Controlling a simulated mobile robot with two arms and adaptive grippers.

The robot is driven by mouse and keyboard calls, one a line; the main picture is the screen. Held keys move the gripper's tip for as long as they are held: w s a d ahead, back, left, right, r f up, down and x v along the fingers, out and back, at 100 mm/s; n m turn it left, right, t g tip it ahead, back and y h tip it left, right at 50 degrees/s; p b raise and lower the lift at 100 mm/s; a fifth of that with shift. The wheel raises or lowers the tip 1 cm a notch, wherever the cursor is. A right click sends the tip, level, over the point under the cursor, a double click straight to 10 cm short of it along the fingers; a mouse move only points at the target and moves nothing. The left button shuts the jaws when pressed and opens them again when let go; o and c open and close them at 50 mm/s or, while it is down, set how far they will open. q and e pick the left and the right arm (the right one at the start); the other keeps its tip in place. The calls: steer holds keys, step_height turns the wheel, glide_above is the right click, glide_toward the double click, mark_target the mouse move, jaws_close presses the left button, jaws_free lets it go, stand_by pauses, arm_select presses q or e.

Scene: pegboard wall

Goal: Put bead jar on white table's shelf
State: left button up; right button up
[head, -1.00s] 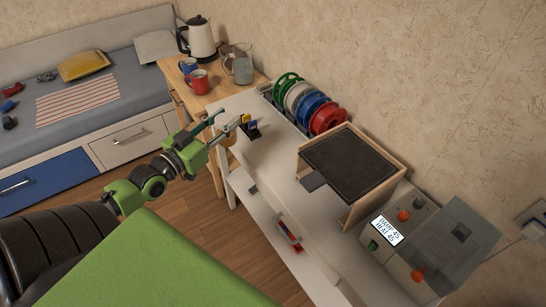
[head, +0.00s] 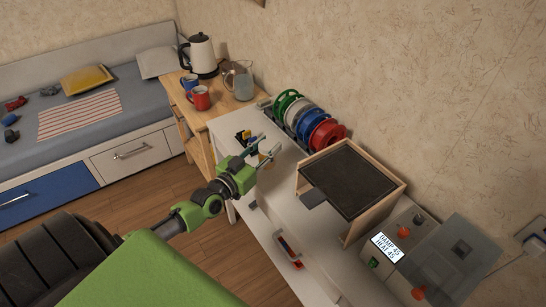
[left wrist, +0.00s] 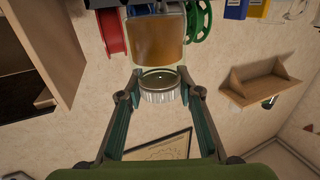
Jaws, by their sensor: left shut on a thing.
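The bead jar shows large in the left wrist view as an amber body (left wrist: 158,38) with a ribbed metal lid (left wrist: 160,88), upside down in that picture. My left gripper (left wrist: 162,76) is shut on it, one finger at each side. The table's lower shelf (head: 262,222) is below, open at the front. My right gripper is not in view.
Colored spools (head: 310,121) stand in a rack behind the gripper. A wooden frame box with a dark panel (head: 350,178) stands to the right, then a grey control box (head: 400,262).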

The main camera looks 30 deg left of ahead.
arm_select(q)
steer(key=shift+w+d+f, duration=0.3)
steer(key=shift+w+f, duration=0.25)
steer(key=shift+f, duration=0.15)
steer(key=f, duration=0.2)
steer(key=shift+w+d+f+b, duration=0.25)
steer(key=shift+w+f+b, duration=0.05)
steer(key=shift+w+f, duration=0.05)
steer(key=shift+f, duration=0.45)
steer(key=o, duration=1.2)
steer(key=shift+f, duration=0.15)
steer(key=shift+o, duration=0.2)
steer(key=shift+s, duration=0.1)
steer(key=shift+f+b, duration=0.15)
steer(key=shift+b, duration=0.2)
steer(key=s, duration=1.3)
steer(key=shift+s+r, duration=0.2)
steer(key=shift+s, duration=0.2)
